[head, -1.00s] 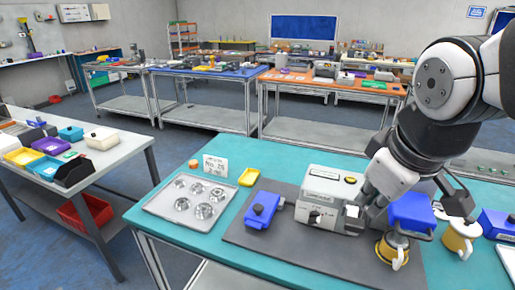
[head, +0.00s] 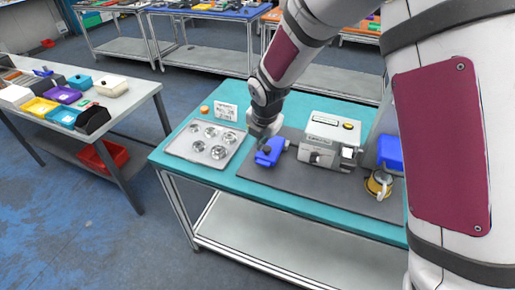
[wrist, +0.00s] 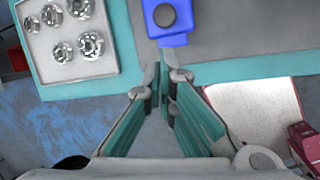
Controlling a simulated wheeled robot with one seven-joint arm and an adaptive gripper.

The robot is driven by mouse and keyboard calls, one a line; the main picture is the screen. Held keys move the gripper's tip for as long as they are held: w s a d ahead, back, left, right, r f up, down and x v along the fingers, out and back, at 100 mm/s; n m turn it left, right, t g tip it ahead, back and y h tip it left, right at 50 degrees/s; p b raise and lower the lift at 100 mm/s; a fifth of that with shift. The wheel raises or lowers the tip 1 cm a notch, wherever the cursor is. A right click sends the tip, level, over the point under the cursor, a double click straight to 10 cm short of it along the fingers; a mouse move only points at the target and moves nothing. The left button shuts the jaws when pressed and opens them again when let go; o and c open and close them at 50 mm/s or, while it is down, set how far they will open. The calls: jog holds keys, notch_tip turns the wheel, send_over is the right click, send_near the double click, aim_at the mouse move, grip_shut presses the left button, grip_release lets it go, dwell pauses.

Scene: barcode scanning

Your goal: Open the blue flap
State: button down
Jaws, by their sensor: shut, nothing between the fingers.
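A blue box-like part (head: 268,155) with a dark round knob lies on the grey mat. It also shows at the top centre of the wrist view (wrist: 178,38), with its knob facing the camera. My gripper (wrist: 163,73) is shut and empty, its fingertips just below the blue part's near edge in that view. I cannot tell whether they touch it. In the head view my gripper (head: 264,135) is at the blue part's back left and partly hides it. Another blue piece (head: 389,152) stands above a yellow-rimmed item, partly hidden by my arm. I cannot tell which one carries the flap.
A grey device (head: 327,142) with a knob stands right of the blue part on the grey mat (head: 285,177). A tray (head: 182,149) with several metal rings is at left. A small sign (head: 224,110) stands behind. The teal table's front edge (head: 275,203) is clear.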

aim_at(258, 159)
jog(key=b+x, duration=0.3)
jog(key=x, duration=0.7)
jog(key=shift+a+f, duration=0.15)
jog(key=shift+w, duration=0.1)
